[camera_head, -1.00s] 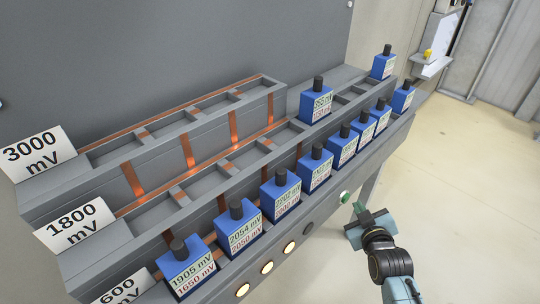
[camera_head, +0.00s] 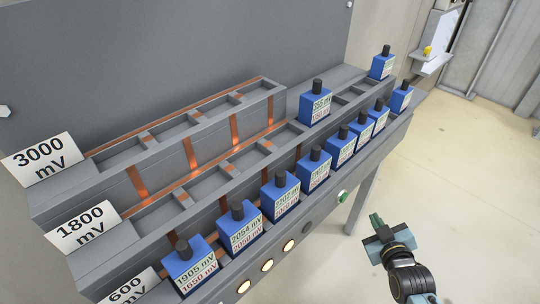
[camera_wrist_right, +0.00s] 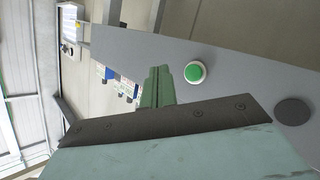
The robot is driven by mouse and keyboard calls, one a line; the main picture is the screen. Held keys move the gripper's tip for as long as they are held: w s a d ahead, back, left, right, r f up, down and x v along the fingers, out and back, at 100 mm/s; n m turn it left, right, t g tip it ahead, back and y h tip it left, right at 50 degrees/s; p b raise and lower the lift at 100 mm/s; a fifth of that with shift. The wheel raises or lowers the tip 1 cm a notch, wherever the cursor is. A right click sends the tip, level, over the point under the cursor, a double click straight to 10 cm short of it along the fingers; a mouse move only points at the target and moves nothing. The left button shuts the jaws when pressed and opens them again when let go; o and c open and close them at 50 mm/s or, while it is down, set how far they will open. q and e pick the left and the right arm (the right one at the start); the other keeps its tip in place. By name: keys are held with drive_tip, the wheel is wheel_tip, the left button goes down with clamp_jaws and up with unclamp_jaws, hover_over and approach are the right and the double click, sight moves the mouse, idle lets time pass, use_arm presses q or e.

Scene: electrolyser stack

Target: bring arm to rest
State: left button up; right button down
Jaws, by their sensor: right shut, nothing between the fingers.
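My right gripper (camera_head: 376,220) is in the lower right of the head view, in front of the stepped rack (camera_head: 352,196) and apart from it. Its fingers are shut with nothing between them. In the right wrist view its green fingers (camera_wrist_right: 157,88) point toward the grey front panel of the rack. A green button (camera_head: 343,196) sits on that panel, and it also shows in the right wrist view (camera_wrist_right: 195,72) beside the fingertips, not covered. My left gripper is in neither view.
Several blue cells with black knobs, such as the one marked 1905 mV (camera_head: 190,268), stand along the lower step. Another blue cell (camera_head: 315,106) stands on the middle step. A 3000 mV sign (camera_head: 40,157) is at the left. The floor (camera_head: 470,170) at the right is clear.

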drive_tip(key=shift+f, duration=0.1)
drive_tip(key=s+a+f+g, duration=0.1)
drive_tip(key=s+f+g, duration=0.1)
drive_tip(key=s+f, duration=0.45)
drive_tip(key=s+a+f+m+g, duration=0.1)
drive_tip(key=s+f+g, duration=0.15)
drive_tip(key=f, duration=0.65)
drive_tip(key=s+a+f+g, duration=0.1)
drive_tip(key=s+f+g, duration=0.1)
drive_tip(key=s+f, duration=0.45)
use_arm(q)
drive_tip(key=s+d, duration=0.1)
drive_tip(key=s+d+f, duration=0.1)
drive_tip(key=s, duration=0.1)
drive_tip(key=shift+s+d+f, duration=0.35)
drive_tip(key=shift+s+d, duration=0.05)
use_arm(e)
drive_tip(key=s+f+g, duration=0.2)
drive_tip(key=s+f, duration=0.2)
drive_tip(key=s, duration=0.4)
drive_tip(key=s+f+g, duration=0.2)
drive_tip(key=s+f, duration=0.3)
drive_tip(key=s, duration=0.4)
drive_tip(key=s+d+f+m+g, duration=0.1)
drive_tip(key=s+f+g, duration=0.2)
drive_tip(key=s+f, duration=0.2)
drive_tip(key=s, duration=0.3)
drive_tip(key=shift+s+f, duration=0.25)
drive_tip(key=shift+s, duration=0.15)
